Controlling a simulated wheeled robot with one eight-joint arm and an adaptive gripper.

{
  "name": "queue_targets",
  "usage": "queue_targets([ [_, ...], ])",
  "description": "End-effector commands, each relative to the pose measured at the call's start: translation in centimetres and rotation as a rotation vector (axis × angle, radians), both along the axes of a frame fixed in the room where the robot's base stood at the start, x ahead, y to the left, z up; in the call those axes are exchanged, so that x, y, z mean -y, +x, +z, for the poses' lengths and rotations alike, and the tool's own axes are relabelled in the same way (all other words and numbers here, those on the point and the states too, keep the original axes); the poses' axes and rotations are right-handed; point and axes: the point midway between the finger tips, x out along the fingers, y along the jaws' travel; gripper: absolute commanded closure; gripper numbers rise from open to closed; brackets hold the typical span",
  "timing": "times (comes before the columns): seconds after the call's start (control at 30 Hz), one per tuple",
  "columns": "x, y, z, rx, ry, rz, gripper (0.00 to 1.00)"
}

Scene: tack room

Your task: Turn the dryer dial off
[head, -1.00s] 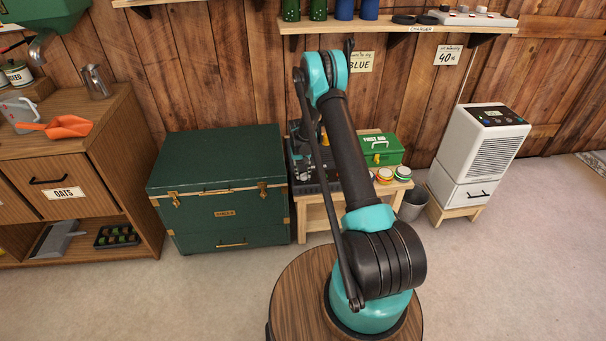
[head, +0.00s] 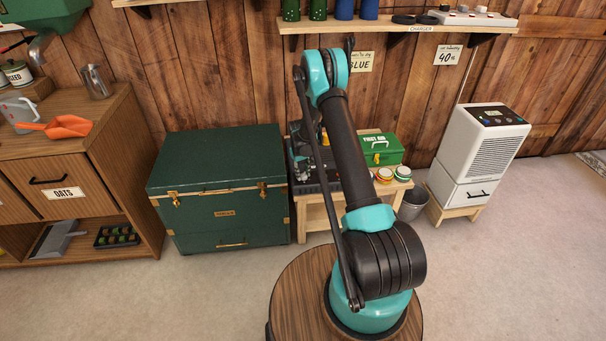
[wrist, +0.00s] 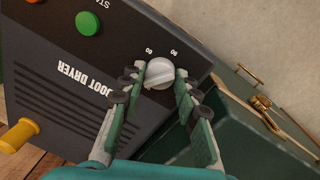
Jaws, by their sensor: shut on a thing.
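The boot dryer (wrist: 60,85) is a dark panel marked BOOT DRYER, upside down in the wrist view. Its dial (wrist: 158,73) is a pale knob with small number marks beside it. My gripper (wrist: 158,77) is shut on the dial, one finger on each side. The dial's off mark is not visible. In the head view the dryer (head: 332,187) stands on a low wooden table, and my arm hides most of it, the dial and the grip.
A green button (wrist: 87,23) and a yellow knob (wrist: 17,135) are on the panel. A green trunk (head: 225,165) stands left of the table. A first aid box (head: 382,149) and striped tins (head: 384,174) sit to the right. A white dehumidifier (head: 485,145) stands further right.

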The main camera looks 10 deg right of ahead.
Motion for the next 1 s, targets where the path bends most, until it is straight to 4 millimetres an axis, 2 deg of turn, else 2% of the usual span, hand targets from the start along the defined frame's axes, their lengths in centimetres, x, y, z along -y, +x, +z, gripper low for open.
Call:
queue_targets([
  [0.5,0.02,-0.13,0.0,0.0,0.0,0.449,0.97],
  [0.8,0.0,-0.13,0.0,0.001,0.002,0.597,0.97],
  [1.0,0.0,-0.14,0.0,0.001,0.002,0.637,0.97],
])
